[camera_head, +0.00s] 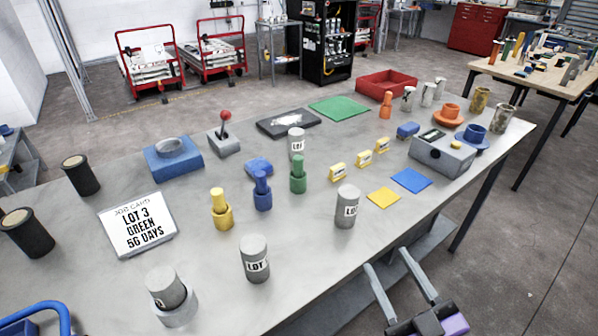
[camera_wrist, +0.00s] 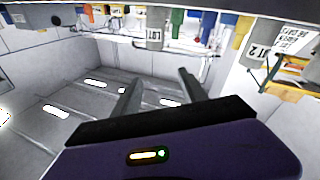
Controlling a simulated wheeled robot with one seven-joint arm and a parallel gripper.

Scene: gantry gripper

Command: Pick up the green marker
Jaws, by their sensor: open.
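The green marker (camera_head: 298,176) is a small upright green piece with a narrower top, standing mid-table between a blue piece of similar shape and several small yellow blocks. In the wrist view a green piece (camera_wrist: 177,22) shows at the top edge, beside a grey cylinder; it looks like the same marker. My gripper (camera_head: 387,258) is off the table's front edge, to the right of and nearer than the marker. Its two fingers (camera_wrist: 159,75) are apart with nothing between them.
Grey LOT cylinders (camera_head: 346,207) and (camera_head: 255,259) stand near the front edge. The yellow marker (camera_head: 221,208) and blue marker (camera_head: 262,191) stand left of the green one. A job card (camera_head: 138,224) reads "LOT 3 GREEN 56 DAYS". A green mat (camera_head: 339,108) lies farther back.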

